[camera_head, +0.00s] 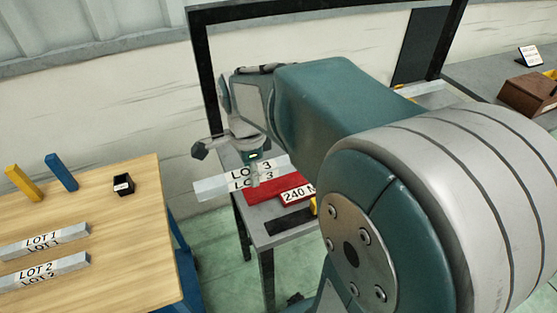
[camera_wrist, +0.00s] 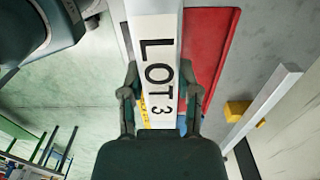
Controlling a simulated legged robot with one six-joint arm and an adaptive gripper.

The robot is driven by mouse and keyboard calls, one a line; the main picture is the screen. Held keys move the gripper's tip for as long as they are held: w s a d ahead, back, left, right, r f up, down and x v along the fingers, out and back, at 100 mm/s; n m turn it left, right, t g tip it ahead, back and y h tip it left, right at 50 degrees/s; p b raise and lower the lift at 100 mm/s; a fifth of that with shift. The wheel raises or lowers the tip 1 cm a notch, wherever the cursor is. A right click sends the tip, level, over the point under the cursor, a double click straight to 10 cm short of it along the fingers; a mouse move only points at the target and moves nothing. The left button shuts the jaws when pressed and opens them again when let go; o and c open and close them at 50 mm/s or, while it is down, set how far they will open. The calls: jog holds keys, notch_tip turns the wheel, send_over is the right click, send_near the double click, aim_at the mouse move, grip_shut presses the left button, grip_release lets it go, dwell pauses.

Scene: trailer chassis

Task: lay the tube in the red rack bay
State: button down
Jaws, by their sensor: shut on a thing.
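A silver square tube labelled LOT 3 (camera_head: 212,187) is in my gripper (camera_head: 252,172), partly hidden by it in the head view. In the wrist view my gripper (camera_wrist: 160,105) has one finger on each side of the tube (camera_wrist: 152,25). The red rack bay (camera_head: 263,193) is under and beside the tube's right part in the head view. In the wrist view the red bay (camera_wrist: 210,40) shows mostly to the right of the tube. I cannot tell whether the tube touches the bay.
A 240 M label (camera_head: 297,194), its end hidden, and a black bay (camera_head: 289,221) are beside the red. A wooden table (camera_head: 135,235) at left holds tubes LOT 1 (camera_head: 42,241) and LOT 2 (camera_head: 42,272). A black frame post (camera_head: 207,85) stands behind my gripper.

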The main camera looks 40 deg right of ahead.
jog(key=shift+w+d+f, duration=0.15)
jog(key=shift+w+d, duration=0.05)
jog(key=shift+d, duration=0.05)
jog(key=w+d+f, duration=0.3)
jog(key=d+f, duration=0.1)
jog(key=d, duration=0.4)
send_over(284, 178)
jog(key=f, duration=0.5)
jog(key=shift+s+a, duration=0.15)
jog(key=shift+a, duration=0.2)
jog(key=shift+d+f, duration=0.15)
jog(key=shift+f, duration=0.8)
jog(key=shift+d+f, duration=0.15)
jog(key=shift+f, duration=0.75)
jog(key=shift+f, duration=0.15)
jog(key=shift+c, duration=1.6)
grip_release()
